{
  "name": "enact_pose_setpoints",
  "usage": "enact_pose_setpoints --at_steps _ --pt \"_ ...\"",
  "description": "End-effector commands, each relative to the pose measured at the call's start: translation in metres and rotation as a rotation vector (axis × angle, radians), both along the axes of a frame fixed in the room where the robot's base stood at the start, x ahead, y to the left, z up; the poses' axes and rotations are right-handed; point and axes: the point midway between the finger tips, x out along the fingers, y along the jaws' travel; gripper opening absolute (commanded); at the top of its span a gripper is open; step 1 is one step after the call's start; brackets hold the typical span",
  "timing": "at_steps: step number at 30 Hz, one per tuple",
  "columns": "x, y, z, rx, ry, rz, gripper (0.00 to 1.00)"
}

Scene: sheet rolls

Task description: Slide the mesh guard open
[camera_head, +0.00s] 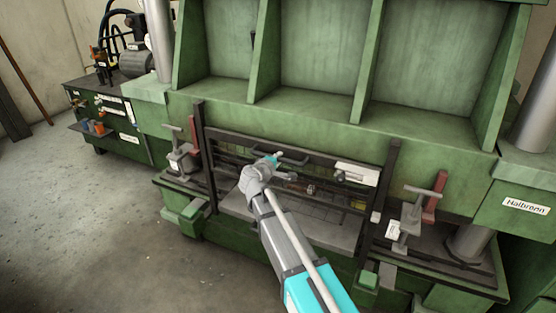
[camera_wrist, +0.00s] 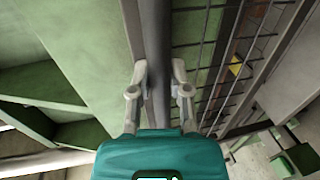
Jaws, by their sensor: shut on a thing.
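The mesh guard (camera_head: 330,205) is a dark framed panel with thin crossed bars, low across the front of the green press between two dark upright posts. A dark handle bar (camera_head: 297,161) runs along its upper part. My gripper (camera_head: 276,157) is at this bar, left of the guard's middle. In the wrist view my gripper (camera_wrist: 158,72) has a finger on each side of the dark bar (camera_wrist: 156,25) and is shut on it. The guard's mesh (camera_wrist: 207,65) shows to the right of the bar there. My arm hides part of the guard's lower middle.
The green press (camera_head: 300,110) rises above the guard. Clamps stand on the left (camera_head: 179,158) and right (camera_head: 410,220) of the guard. A white label plate (camera_head: 357,173) is at its upper right. Open concrete floor (camera_head: 75,210) lies at left.

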Motion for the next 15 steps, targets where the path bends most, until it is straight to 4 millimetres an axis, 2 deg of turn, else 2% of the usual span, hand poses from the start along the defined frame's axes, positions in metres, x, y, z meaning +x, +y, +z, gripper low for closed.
enact_pose_setpoints --at_steps 1,6,15 --pt "0.001 0.0 0.016 -0.001 -0.002 0.001 0.0" --pt "0.001 0.001 0.038 -0.001 -0.002 0.002 0.0" --pt "0.001 0.001 0.061 -0.001 -0.001 0.002 0.0"
